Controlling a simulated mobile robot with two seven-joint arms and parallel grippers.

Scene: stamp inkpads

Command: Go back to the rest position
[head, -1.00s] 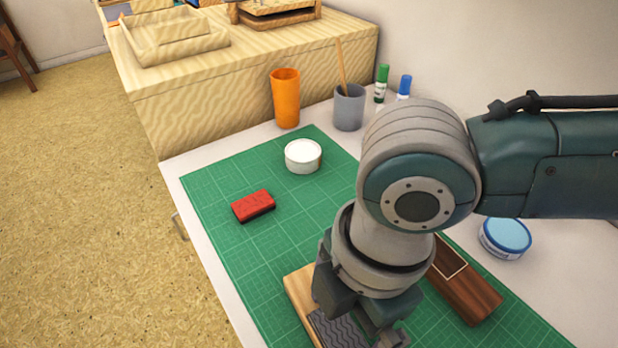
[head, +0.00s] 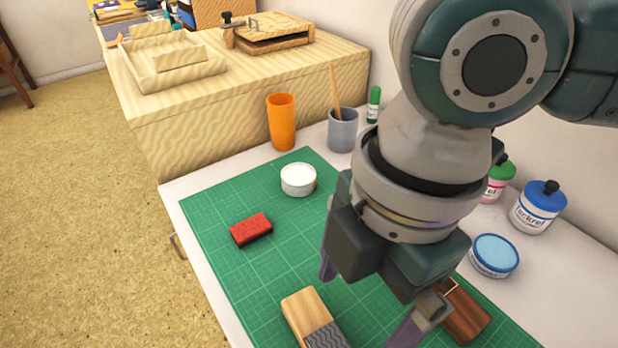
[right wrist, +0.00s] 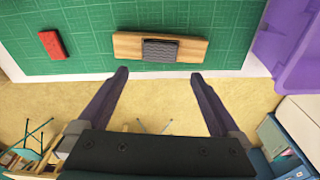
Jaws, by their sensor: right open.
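My right gripper (head: 366,305) is open and empty, raised above the green cutting mat (head: 218,203). In the right wrist view its two fingers (right wrist: 158,92) are spread wide with nothing between them. A wooden board with a dark grey ridged pad (head: 326,337) lies on the mat below and left of the gripper. The board (right wrist: 128,43) shows whole in the right wrist view, ahead of the fingertips and apart from them. A red block (head: 250,229) lies on the mat to the left. My left gripper is not in view.
A white round tin (head: 298,179) stands on the mat. An orange cup (head: 281,122) and grey cup (head: 342,132) stand behind it. A light blue pad tin (head: 494,255), blue-lidded jar (head: 537,207) and dark wooden box (head: 466,318) are at right. A purple bin (right wrist: 289,45) shows in the right wrist view.

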